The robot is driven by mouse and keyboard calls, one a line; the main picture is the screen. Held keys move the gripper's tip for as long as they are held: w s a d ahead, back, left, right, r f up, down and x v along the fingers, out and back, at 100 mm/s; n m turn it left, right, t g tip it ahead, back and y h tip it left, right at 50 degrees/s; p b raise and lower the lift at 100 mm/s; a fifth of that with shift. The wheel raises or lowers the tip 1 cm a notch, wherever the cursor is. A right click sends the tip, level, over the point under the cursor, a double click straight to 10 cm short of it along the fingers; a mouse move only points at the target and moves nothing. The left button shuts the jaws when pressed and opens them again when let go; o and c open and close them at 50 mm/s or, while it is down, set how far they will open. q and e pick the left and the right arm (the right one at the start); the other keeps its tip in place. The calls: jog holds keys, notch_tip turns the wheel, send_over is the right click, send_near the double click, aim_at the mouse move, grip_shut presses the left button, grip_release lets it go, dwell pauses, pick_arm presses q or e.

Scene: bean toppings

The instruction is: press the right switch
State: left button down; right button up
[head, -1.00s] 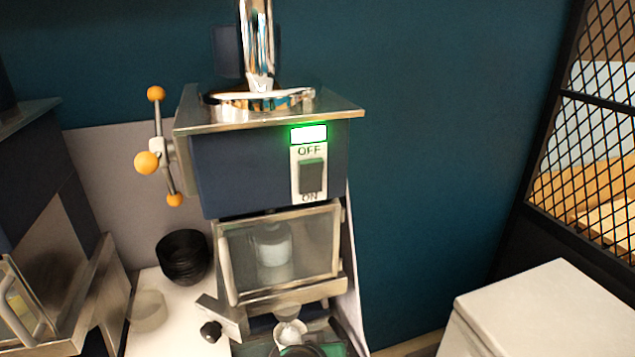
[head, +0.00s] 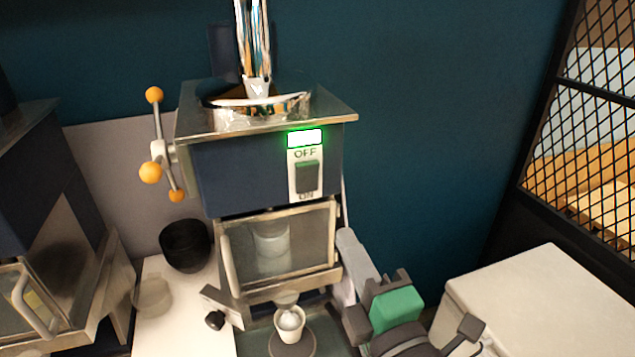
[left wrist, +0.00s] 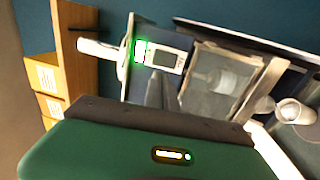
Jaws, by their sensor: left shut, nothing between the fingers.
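The switch (head: 307,176) is a dark rocker on a white plate marked OFF above and ON below. It is on the right of the front of a dark blue machine (head: 245,168), under a lit white panel with a green border (head: 304,138). The switch also shows sideways in the left wrist view (left wrist: 166,57). My left gripper (head: 348,242) is shut and empty, below and right of the switch, beside the machine's right edge. In the left wrist view its grey fingers (left wrist: 162,90) point towards the switch, apparently apart from it. My right gripper is not in view.
A white cup (head: 289,325) stands under the machine's glass-fronted compartment (head: 285,250). A lever with orange knobs (head: 157,150) is on its left side. Black bowls (head: 185,245) and another machine (head: 45,215) are further left. A white box (head: 550,300) is at right.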

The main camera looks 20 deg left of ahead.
aim_at(311, 172)
pick_arm(q)
jog(key=p+x, duration=0.3)
jog(key=x, duration=0.3)
jog(key=p+x, duration=0.4)
jog(key=x, duration=0.3)
jog(key=shift+s+r, duration=0.1)
jog(key=shift+r, duration=0.1)
jog(key=shift+w+a+f+p, duration=0.15)
jog(key=shift+w+a+p, duration=0.15)
jog(key=shift+w+p, duration=0.15)
